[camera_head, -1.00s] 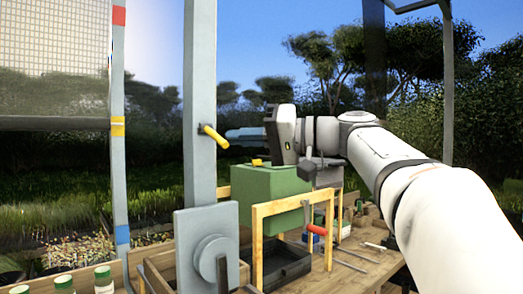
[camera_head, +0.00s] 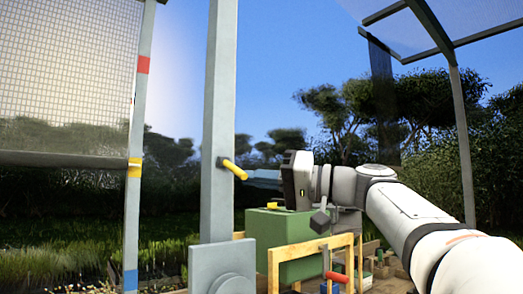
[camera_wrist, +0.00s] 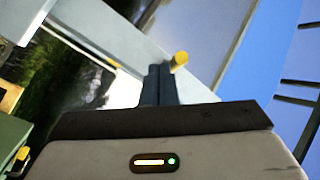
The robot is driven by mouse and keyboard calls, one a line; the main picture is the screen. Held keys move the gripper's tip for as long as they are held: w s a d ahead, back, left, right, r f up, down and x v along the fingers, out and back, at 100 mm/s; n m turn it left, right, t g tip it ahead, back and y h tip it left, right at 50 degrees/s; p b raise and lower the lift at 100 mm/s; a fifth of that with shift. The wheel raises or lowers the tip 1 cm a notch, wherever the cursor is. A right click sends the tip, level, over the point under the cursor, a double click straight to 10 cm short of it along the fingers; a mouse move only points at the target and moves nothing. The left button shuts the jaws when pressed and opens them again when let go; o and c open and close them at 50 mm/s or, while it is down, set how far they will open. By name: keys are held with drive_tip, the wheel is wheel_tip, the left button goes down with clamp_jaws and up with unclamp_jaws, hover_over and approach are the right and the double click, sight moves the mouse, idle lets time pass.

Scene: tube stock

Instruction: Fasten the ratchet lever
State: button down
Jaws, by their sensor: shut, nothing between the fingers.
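A yellow-ended lever (camera_head: 233,168) sticks out from the grey upright post (camera_head: 217,110) in the head view, angled down to the right. I take it for the ratchet lever, though no ratchet shows. My gripper (camera_head: 252,176) is level with it, just to its right, fingers pointing left. In the wrist view, the dark fingers of my gripper (camera_wrist: 159,72) are pressed together with nothing between them. The yellow end (camera_wrist: 180,59) shows just past the fingertips, slightly right. I cannot tell whether they touch.
A grey plate with a round hub (camera_head: 222,284) sits low on the post. A green box (camera_head: 262,222) and a wooden frame (camera_head: 312,249) stand below my gripper. A striped pole (camera_head: 135,125) and a mesh screen (camera_head: 65,60) are at left.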

idle(0.8)
drive_tip(key=s+d+r+p, duration=0.1)
drive_tip(key=d+r, duration=0.2)
drive_tip(key=d, duration=0.9)
drive_tip(key=shift+s+d, duration=0.4)
